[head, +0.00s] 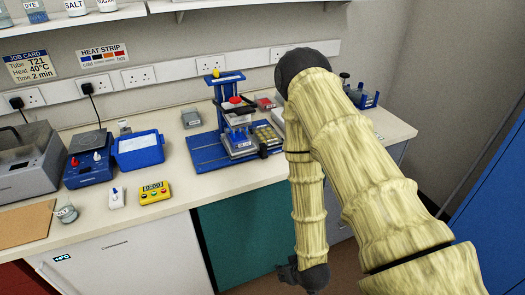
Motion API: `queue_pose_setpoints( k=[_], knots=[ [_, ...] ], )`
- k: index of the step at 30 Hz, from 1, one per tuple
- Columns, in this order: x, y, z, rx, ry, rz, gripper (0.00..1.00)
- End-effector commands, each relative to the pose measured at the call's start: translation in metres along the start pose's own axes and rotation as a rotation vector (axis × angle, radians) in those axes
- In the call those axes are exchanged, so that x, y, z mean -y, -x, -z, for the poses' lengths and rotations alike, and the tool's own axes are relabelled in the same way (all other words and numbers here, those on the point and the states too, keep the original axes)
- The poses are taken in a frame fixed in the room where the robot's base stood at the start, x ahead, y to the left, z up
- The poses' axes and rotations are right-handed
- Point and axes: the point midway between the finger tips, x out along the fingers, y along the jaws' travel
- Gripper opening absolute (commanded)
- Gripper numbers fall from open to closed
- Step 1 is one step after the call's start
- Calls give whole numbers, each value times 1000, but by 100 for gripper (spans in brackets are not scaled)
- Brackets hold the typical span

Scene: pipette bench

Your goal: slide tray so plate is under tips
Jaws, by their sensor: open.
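A blue pipetting stand (216,98) is at the back middle of the bench, with a head carrying a red part (236,100) over its base. Its blue base (207,151) extends to both sides. Below the head sits a pale plate (239,140). A dark block with yellowish wells (267,133) is just right of it. The tray under these is mostly covered, and I cannot make out the tips or their alignment with the plate.
The front edge before the stand is clear.

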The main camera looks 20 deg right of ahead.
Motion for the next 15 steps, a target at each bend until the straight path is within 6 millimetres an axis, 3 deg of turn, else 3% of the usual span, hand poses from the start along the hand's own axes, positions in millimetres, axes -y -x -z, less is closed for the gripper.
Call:
queue_pose_setpoints(
  k=[1,3,6,9,12,15],
  knots=[
    [-4,-5,43,-117,4,5,41],
    [-10,-5,102,-282,16,14,41],
    [-18,8,182,-514,31,25,41],
    [-25,30,248,-718,46,34,41],
    [-31,53,295,-873,57,41,41],
    [-34,70,322,-971,65,46,41]
  ],
)
